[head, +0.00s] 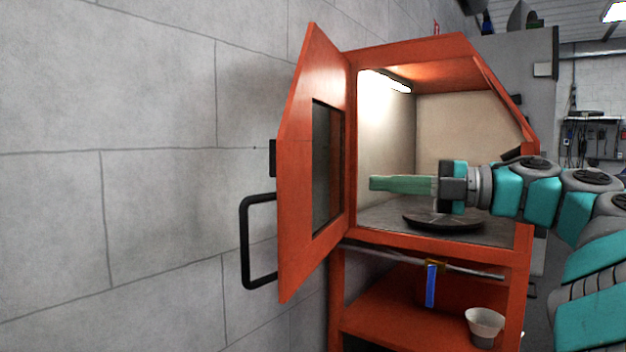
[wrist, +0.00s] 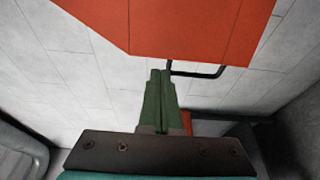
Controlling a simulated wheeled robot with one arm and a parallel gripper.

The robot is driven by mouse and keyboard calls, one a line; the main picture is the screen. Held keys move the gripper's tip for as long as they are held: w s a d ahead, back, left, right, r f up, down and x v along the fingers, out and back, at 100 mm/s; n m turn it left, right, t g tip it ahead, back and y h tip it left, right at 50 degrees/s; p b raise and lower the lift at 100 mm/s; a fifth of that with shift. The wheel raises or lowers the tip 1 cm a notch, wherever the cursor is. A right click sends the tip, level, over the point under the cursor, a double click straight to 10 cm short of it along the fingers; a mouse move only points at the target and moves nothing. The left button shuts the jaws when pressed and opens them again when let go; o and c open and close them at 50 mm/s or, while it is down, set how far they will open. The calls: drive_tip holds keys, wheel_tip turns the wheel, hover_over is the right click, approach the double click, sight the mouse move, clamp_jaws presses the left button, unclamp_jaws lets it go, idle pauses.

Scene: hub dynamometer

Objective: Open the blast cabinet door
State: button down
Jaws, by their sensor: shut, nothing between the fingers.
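The blast cabinet (head: 440,242) is orange, with a lit, pale interior. Its orange door (head: 297,215) is hinged at the left of the opening and stands swung wide open towards the grey wall. The door has a dark window and a black bar handle (head: 244,245) on its outer face. In the wrist view the door (wrist: 190,35) fills the top and the handle (wrist: 205,74) shows below its edge. My gripper (head: 372,183) has green fingers and is shut and empty. It points left in front of the opening, to the right of the door; no contact with the door is visible.
A round dark turntable (head: 440,222) lies on the cabinet floor. Below are a metal rail with a blue-handled item (head: 431,285) and a white bowl (head: 485,325) on the lower shelf. A grey block wall (head: 110,200) stands close behind the door on the left.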

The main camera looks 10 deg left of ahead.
sight(289, 181)
drive_tip(key=a, duration=0.9)
drive_tip(key=w+a, duration=0.1)
drive_tip(key=a, duration=0.3)
drive_tip(key=shift+a+f+b, duration=0.1)
drive_tip(key=shift+a+b, duration=0.2)
drive_tip(key=shift+a, duration=0.15)
drive_tip(key=a+m+t+p, duration=0.1)
drive_tip(key=a+t, duration=0.1)
drive_tip(key=a, duration=0.6)
drive_tip(key=shift+w+a+m+t+h, duration=0.3)
drive_tip(key=shift+w+a+m+t, duration=0.1)
